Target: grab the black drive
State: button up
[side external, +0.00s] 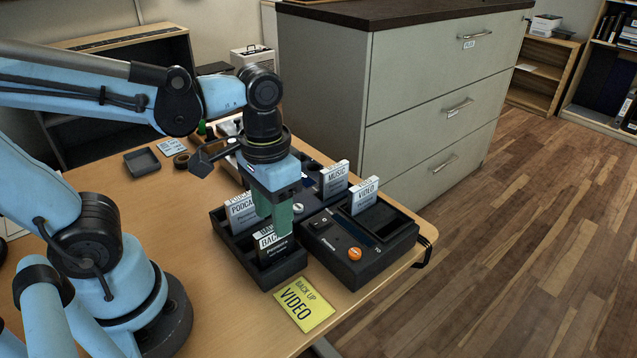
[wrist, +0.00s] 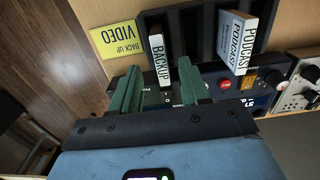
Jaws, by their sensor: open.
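The black drive (side external: 268,243) stands upright in a black slotted rack (side external: 284,276), with a white label reading BACKUP. In the wrist view the drive (wrist: 159,58) shows its label between my two green fingers. My gripper (side external: 280,218) is open and points down over the rack, its fingers covering part of the drive in the side view. In the wrist view my gripper (wrist: 160,66) has a finger on each side of the label, with gaps visible. I cannot tell how deep the fingers reach.
A white PODCAST drive (side external: 241,210) stands in the same rack. Right of it is a black dock (side external: 357,268) with an orange button and upright MUSIC (side external: 335,179) and VIDEO (side external: 365,195) drives. A yellow note (side external: 304,307) reading BACK UP VIDEO lies in front. A grey cabinet (side external: 400,90) stands behind.

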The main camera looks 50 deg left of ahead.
aim_at(275, 248)
jog(key=shift+s+f, duration=0.1)
jog(key=shift+f, duration=2.25)
jog(key=shift+c, duration=0.3)
grip_shut()
